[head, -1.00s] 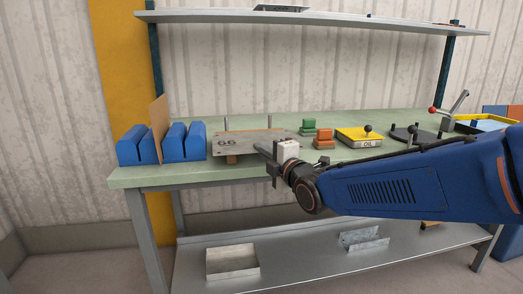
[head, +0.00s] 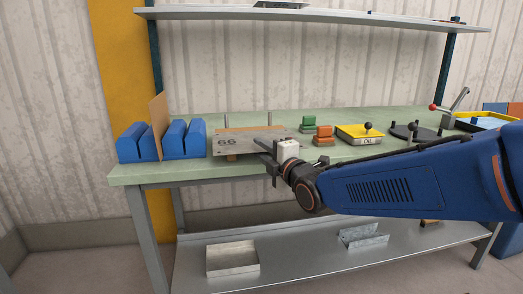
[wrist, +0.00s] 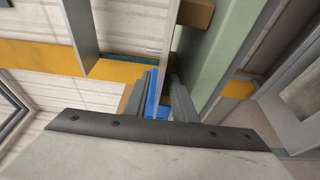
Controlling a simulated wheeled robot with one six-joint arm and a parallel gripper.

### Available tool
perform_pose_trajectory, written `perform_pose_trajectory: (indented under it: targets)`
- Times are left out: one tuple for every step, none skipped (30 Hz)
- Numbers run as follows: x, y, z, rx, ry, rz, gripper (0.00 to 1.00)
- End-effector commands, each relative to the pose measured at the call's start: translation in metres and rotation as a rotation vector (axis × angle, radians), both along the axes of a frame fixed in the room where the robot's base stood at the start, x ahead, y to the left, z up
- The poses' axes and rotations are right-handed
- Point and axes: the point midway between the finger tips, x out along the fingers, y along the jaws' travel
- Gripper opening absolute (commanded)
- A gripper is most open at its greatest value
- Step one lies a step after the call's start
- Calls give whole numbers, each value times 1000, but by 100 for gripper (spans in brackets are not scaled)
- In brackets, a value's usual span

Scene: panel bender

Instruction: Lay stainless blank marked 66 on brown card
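The stainless blank marked 66 (head: 235,142) is a flat grey plate lying raised on small wooden blocks on the green bench. In the wrist view its edge seems to be the thin grey strip (wrist: 170,38) beyond the fingers. A brown card (head: 157,124) stands upright between the blue blocks at the left end of the bench. My gripper (head: 263,151) is at the blank's front right edge, its two fingers apart. The fingers (wrist: 167,95) also show a gap in the wrist view. I cannot tell whether they touch the blank.
Blue slotted blocks (head: 184,141) stand left of the blank, with two thin posts behind it. Green and orange blocks (head: 324,134) and a yellow OIL tray (head: 359,136) lie to the right. A shelf (head: 320,18) hangs above. The lower shelf (head: 310,262) holds metal trays.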

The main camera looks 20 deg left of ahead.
Motion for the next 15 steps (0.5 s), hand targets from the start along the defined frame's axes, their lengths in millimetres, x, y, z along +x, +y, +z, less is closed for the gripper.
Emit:
perform_pose_trajectory:
  targets:
    - [0,0,0,0,0,0,24]
    - [0,0,0,-1,1,0,24]
    - [0,0,0,-1,1,0,24]
    - [0,0,-1,-2,1,0,24]
    - [0,0,-1,-2,2,0,24]
    - [0,0,-1,-2,1,0,24]
    - [-1,-1,-1,-2,1,0,24]
    - [-1,-2,-1,-2,1,0,24]
    - [-3,-3,-1,-2,1,0,24]
    - [-4,-5,-1,-2,1,0,24]
    - [-6,-7,-1,-2,1,0,24]
    - [-9,-11,-1,-2,1,0,24]
    - [-12,-14,0,-1,1,0,24]
    - [-15,-17,0,0,0,0,24]
    - [-19,-22,0,-1,1,0,24]
